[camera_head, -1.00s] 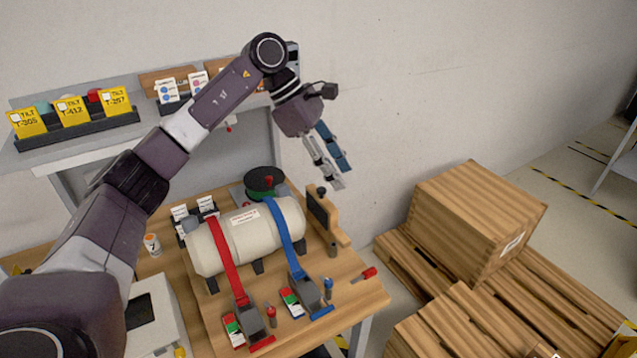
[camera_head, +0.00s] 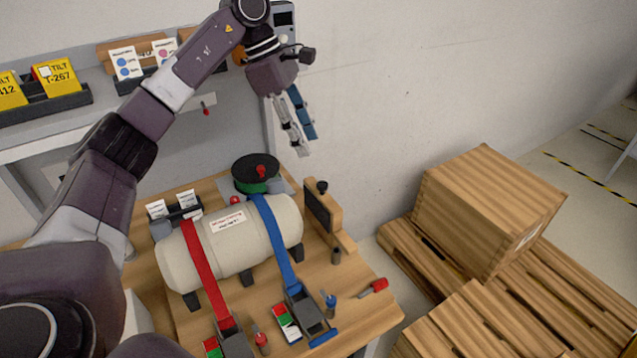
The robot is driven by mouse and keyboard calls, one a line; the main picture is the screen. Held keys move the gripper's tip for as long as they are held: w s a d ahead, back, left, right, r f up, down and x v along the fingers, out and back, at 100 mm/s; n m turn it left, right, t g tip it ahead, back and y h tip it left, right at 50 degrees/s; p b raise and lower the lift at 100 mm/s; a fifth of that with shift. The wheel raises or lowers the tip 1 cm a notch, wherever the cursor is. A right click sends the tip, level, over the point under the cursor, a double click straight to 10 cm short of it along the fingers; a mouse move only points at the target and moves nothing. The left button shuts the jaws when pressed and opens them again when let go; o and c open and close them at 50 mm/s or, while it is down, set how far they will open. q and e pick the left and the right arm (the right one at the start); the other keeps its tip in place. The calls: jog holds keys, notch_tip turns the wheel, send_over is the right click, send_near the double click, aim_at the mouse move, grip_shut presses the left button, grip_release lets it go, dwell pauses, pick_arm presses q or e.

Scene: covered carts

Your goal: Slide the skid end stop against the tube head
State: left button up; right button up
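The skid end stop (camera_head: 335,229) is a wooden upright with a dark pad and a dark knob on top. It stands on the bench just right of the tube's right head. A narrow gap seems to show between pad and head. The tube (camera_head: 205,262) is a cream cylinder lying on dark supports, held by a red strap and a blue strap. My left gripper (camera_head: 307,145) hangs in the air above and behind the stop, fingers pointing down, touching nothing. One finger is grey, one blue; the angle hides whether they are parted. My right gripper is out of view.
A shelf with yellow cards (camera_head: 60,75) is at the back left. A wooden crate (camera_head: 487,205) on pallets stands right of the bench.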

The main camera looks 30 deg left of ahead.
aim_at(322, 184)
pick_arm(q)
jog(key=x, duration=0.6)
jog(key=a+x, duration=0.1)
jog(key=x, duration=0.3)
jog(key=shift+a+f+b, duration=0.1)
jog(key=shift+f+b, duration=0.25)
jog(key=shift+f, duration=0.45)
jog(key=shift+d, duration=0.2)
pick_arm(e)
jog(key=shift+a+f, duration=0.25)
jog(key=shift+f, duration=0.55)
pick_arm(q)
jog(key=shift+c, duration=0.3)
grip_shut()
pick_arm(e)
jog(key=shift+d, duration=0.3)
